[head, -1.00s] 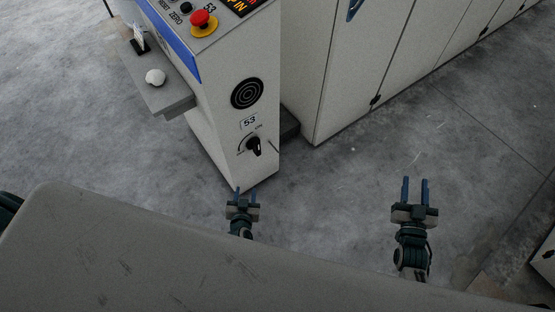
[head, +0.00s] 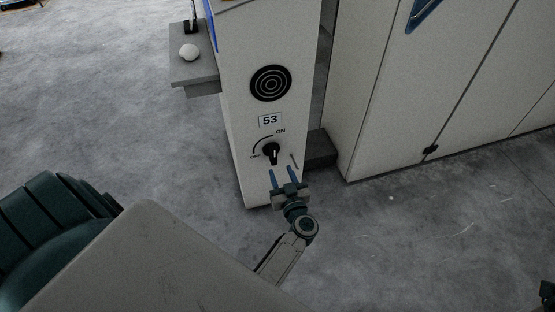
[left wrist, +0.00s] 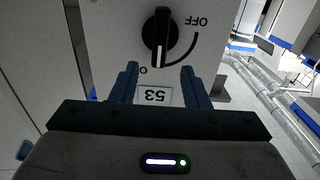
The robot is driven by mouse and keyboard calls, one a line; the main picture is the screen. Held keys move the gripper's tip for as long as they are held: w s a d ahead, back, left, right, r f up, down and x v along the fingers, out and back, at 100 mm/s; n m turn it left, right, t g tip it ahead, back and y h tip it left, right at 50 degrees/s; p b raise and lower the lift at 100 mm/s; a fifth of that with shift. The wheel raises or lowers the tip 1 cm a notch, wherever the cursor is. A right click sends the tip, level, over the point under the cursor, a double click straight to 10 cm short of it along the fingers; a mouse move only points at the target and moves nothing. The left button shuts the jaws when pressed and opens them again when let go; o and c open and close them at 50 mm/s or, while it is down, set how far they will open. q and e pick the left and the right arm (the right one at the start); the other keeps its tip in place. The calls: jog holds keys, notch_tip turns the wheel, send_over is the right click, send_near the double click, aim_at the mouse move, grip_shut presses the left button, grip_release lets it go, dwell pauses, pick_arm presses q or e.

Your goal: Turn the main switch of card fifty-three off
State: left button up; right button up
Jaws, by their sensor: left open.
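The main switch (head: 272,153) is a black rotary knob low on the white end panel (head: 240,120) of card 53. OFF is at its left and ON at its upper right in the head view. The left wrist view shows the panel upside down; there the knob's (left wrist: 160,38) white mark points toward the ON side. My left gripper (head: 282,174) is open and empty, its blue fingers just below the knob in the head view, apart from it as far as I can tell. A dark part at the lower right edge may be my right gripper (head: 547,291), mostly cut off.
A number plate (head: 270,120) reading 53 and a round black grille (head: 271,83) are above the switch. White cabinets (head: 430,90) stand at right. The floor before them is clear.

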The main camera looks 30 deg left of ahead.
aim_at(275, 156)
pick_arm(q)
jog(key=b+x, duration=0.1)
jog(key=x, duration=0.7)
jog(key=shift+w+b, duration=0.15)
jog(key=shift+b, duration=0.2)
grip_shut()
